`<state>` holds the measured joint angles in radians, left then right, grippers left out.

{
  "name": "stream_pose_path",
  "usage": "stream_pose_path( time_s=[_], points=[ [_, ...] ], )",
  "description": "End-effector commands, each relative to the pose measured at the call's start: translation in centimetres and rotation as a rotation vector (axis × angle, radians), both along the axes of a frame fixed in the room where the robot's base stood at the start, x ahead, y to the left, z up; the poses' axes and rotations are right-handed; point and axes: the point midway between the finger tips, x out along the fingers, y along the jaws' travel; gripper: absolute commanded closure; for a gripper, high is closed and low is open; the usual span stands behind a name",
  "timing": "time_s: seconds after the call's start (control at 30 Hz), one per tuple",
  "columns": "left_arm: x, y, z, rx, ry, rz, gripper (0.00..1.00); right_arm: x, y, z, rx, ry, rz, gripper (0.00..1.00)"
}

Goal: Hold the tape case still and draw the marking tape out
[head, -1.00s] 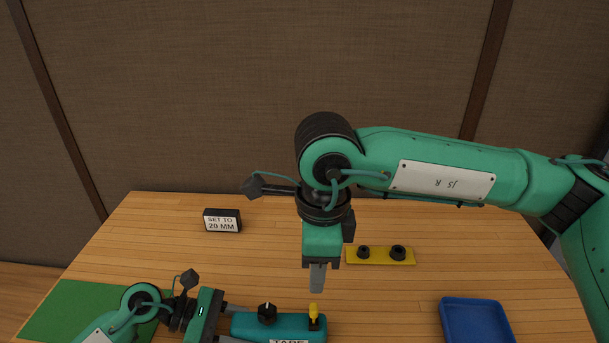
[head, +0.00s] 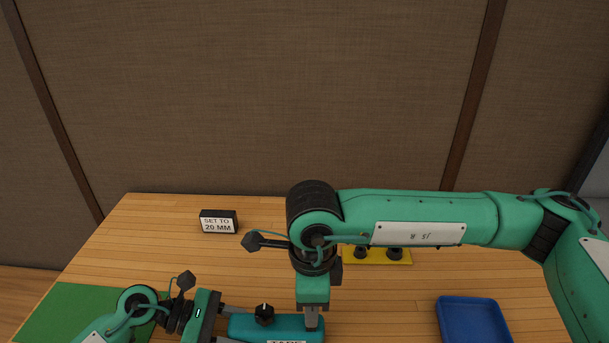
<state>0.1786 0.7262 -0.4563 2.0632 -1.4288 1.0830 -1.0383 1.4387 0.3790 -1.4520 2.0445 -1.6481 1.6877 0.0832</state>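The teal tape case (head: 275,326) lies at the front middle of the table, with a black knob (head: 264,314) on top and a label partly cut off by the frame's lower edge. My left gripper (head: 226,325) is at the case's left end, its fingers along both sides of it, and looks shut on it. My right gripper (head: 312,319) points down over the case's right end. Its fingers hide the yellow tab there, and I cannot tell whether they grip it.
A sign (head: 218,222) reading "SET TO 20 MM" stands at the back left. A yellow strip with two black knobs (head: 378,257) lies behind my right arm. A blue tray (head: 473,322) is at the right, a green mat (head: 75,311) at the left.

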Motion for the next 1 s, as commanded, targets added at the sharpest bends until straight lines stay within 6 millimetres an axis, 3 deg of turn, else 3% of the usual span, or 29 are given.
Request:
stream_pose_path(
  time_s=[0.2,0.5,0.7,0.83,0.87,0.93,1.0],
  points=[
    [0.01,0.0,0.02,0.0,0.0,0.0,0.84,0.0,-0.03,-1.26,-0.001,0.0,0.0,0.6],
    [0.01,0.01,0.01,0.0,0.0,0.0,0.84,0.0,-0.02,-1.38,-0.001,0.0,0.0,0.6],
    [0.01,0.01,0.01,0.0,0.0,0.0,0.84,0.0,-0.02,-1.37,-0.001,0.0,0.0,0.99],
    [0.0,0.01,0.01,0.0,0.0,0.0,0.84,0.01,-0.02,-1.37,-0.001,0.0,0.0,1.0],
    [0.0,0.01,0.01,0.0,0.0,0.0,0.84,0.01,-0.02,-1.37,-0.001,0.0,0.0,0.83],
    [0.0,0.01,0.01,0.0,0.0,0.0,0.84,0.01,-0.02,-1.36,-0.001,-0.001,0.0,0.96],
    [0.0,0.0,0.02,0.0,0.0,0.0,0.84,0.01,-0.02,-1.36,-0.001,-0.001,0.0,0.97]
  ],
)
